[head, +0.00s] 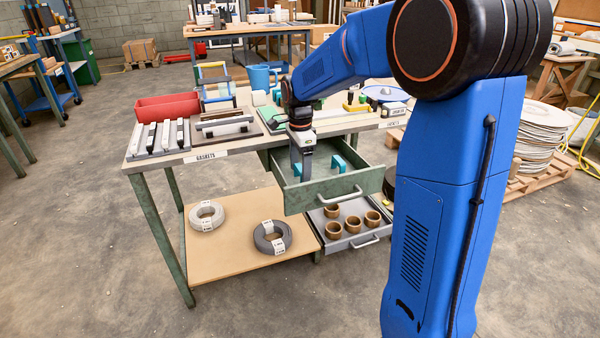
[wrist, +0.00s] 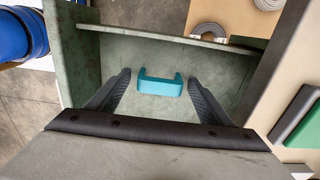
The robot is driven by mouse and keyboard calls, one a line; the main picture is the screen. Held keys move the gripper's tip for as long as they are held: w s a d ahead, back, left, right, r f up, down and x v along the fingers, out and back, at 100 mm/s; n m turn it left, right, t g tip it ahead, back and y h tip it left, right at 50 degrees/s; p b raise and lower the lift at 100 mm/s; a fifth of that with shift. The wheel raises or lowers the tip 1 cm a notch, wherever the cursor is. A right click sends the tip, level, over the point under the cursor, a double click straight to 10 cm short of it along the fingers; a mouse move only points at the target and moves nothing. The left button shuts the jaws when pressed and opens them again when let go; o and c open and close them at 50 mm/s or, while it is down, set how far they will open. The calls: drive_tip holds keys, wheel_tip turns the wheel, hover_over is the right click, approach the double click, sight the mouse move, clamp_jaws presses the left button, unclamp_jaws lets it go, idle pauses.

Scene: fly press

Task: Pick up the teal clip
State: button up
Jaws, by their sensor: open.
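A teal clip (wrist: 160,86) lies on the floor of the open green drawer (head: 330,194). In the wrist view it is a small U-shaped piece. My gripper (wrist: 160,84) is open, with one finger on each side of the clip in that view and a gap on both sides. I cannot tell how far above it the fingertips are. In the head view, my gripper (head: 303,172) points down into the drawer. Teal shows beside the fingers (head: 298,170), and another teal piece (head: 338,162) shows further right. The wrist view shows only one clip.
The drawer walls stand close around my gripper. Below is an open grey drawer (head: 350,236) with several brown rings. Coils (head: 272,237) lie on the lower shelf. The tabletop above holds a red bin (head: 167,108), trays and a blue jug (head: 259,78).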

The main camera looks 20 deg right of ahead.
drive_tip(key=c, duration=1.1)
drive_tip(key=shift+r, duration=0.1)
